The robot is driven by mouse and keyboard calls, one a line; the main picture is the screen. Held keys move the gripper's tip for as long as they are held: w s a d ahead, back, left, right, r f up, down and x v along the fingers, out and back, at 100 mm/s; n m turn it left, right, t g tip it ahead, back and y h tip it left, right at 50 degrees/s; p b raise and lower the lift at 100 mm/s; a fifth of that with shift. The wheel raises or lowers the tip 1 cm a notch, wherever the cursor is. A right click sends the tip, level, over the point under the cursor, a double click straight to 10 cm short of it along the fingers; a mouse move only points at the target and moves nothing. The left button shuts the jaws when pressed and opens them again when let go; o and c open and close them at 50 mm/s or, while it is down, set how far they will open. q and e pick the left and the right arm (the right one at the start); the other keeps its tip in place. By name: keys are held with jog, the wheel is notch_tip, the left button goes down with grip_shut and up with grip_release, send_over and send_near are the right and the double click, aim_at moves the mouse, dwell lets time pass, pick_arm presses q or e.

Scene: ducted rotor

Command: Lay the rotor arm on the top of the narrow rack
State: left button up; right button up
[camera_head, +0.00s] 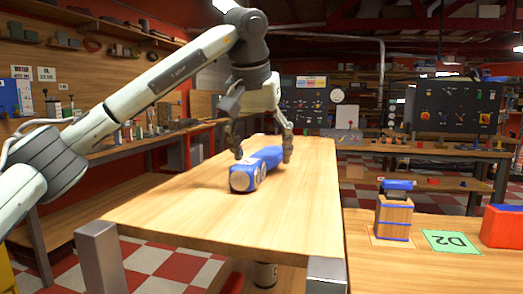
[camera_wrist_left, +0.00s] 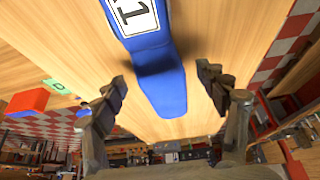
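The rotor arm (camera_head: 243,179) is a long blue piece lying on the wooden table, with a round part facing the near end. It also shows in the left wrist view (camera_wrist_left: 163,88), with a white label marked with black characters. My left gripper (camera_head: 263,156) points down over its far part, one finger on each side. In the left wrist view, gaps show between both fingers and the blue piece, so the gripper is open. A narrow wooden block with blue bands (camera_head: 394,217), likely the narrow rack, stands at the right with a small blue piece on top. My right gripper is out of view.
The rack stands on a lower wooden surface (camera_head: 380,275) beside the main table (camera_head: 310,205). A green card marked D2 (camera_head: 450,242) and a red box (camera_head: 503,227) are right of it. The near part of the main table is clear.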

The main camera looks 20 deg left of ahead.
aim_at(264, 155)
pick_arm(q)
jog(key=v, duration=1.2)
jog(key=x, duration=1.1)
jog(key=shift+w+f, duration=0.15)
jog(key=shift+f, duration=0.1)
jog(key=shift+w+r, duration=0.1)
jog(key=shift+r, duration=1.5)
